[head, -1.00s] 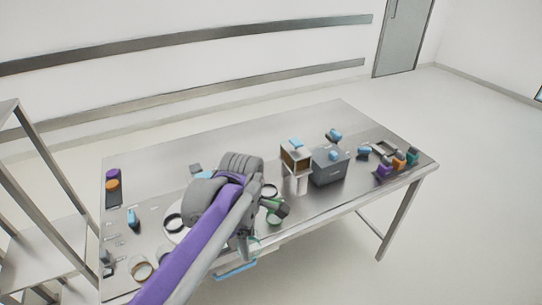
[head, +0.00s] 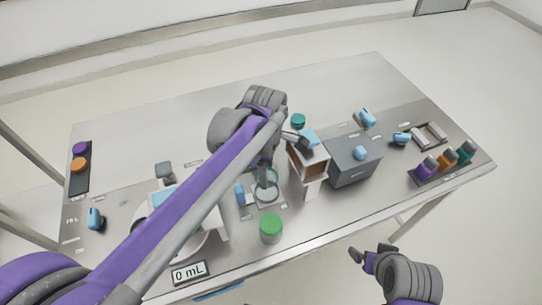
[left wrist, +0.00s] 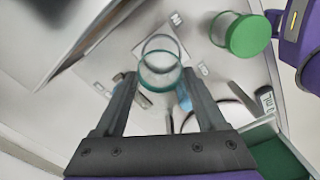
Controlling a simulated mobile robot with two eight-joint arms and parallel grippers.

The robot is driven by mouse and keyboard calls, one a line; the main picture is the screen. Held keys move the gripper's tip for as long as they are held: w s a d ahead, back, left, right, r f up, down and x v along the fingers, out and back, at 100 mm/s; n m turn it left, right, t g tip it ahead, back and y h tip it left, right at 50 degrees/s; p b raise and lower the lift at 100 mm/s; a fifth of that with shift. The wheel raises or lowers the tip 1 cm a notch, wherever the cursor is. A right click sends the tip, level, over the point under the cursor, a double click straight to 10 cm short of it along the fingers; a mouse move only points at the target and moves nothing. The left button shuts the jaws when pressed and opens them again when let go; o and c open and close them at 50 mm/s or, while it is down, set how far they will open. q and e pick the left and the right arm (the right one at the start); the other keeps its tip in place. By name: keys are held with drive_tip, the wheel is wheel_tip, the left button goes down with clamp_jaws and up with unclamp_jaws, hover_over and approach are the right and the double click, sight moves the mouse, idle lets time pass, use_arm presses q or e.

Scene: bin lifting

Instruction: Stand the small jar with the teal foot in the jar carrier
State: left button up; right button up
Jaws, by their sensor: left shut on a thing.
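My left gripper (head: 265,178) is shut on a small clear jar, seen between the fingertips in the left wrist view (left wrist: 160,72). The jar has a teal ring on the end nearer that camera; its other rim is plain glass. In the head view the jar (head: 266,190) is low over the middle of the table; I cannot tell whether it touches the top. My right gripper (head: 371,251) is empty in front of the table's near edge, its fingers apart. I cannot identify the jar carrier with certainty; a grey open frame (head: 429,136) lies at the right.
A green-lidded jar (head: 270,229) stands in front of the held jar. A brown-and-white stand (head: 312,170) and a grey box (head: 350,168) are to its right. A rack (head: 442,172) holds purple, orange and teal items. A 0 mL display (head: 190,273) is front left. The table's back is clear.

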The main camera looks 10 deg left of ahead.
use_arm(q)
drive_tip(key=shift+s+f+b, duration=0.25)
drive_tip(key=shift+f+b, duration=0.1)
drive_tip(key=shift+f, duration=0.5)
drive_tip(key=shift+f+b, duration=1.1)
drive_tip(key=shift+f, duration=0.4)
use_arm(e)
drive_tip(key=shift+s+f, duration=0.35)
drive_tip(key=shift+f, duration=0.55)
drive_tip(key=shift+s+f, duration=0.35)
drive_tip(key=shift+f, duration=0.55)
use_arm(q)
drive_tip(key=shift+w, duration=0.1)
use_arm(e)
drive_tip(key=shift+r, duration=0.15)
use_arm(q)
drive_tip(key=shift+f+b, duration=0.35)
drive_tip(key=shift+f, duration=0.45)
use_arm(e)
drive_tip(key=shift+f, duration=0.55)
use_arm(q)
drive_tip(key=shift+f, duration=0.2)
use_arm(e)
drive_tip(key=shift+s+a, duration=0.1)
drive_tip(key=shift+s, duration=0.05)
use_arm(q)
drive_tip(key=o, duration=1.4)
